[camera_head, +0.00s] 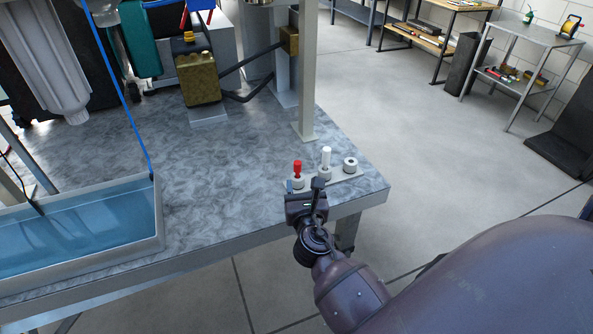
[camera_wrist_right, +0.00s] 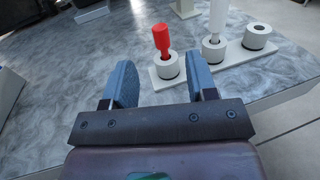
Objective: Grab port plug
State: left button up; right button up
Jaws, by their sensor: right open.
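A white piece (camera_head: 326,157) stands upright in the middle socket. The right socket (camera_head: 350,165) holds nothing tall. I cannot tell which piece is the port plug. My right gripper (camera_head: 304,188) is open at the table edge, just in front of the red piece. In the right wrist view the red piece (camera_wrist_right: 162,40) lies beyond and between the open fingers (camera_wrist_right: 162,82), not touched. My left gripper is not in view.
A tray of blue water (camera_head: 85,225) sits at the table's left. A brass-coloured pump (camera_head: 198,80) with black hoses stands at the back, and a grey post (camera_head: 307,80) rises behind the holder. The table (camera_head: 220,160) is clear between them.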

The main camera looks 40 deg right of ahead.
aim_at(298, 166)
jog(key=shift+b+x, duration=0.4)
jog(key=shift+x, duration=5)
jog(key=shift+a+f, duration=0.1)
jog(key=shift+f, duration=0.05)
grip_shut()
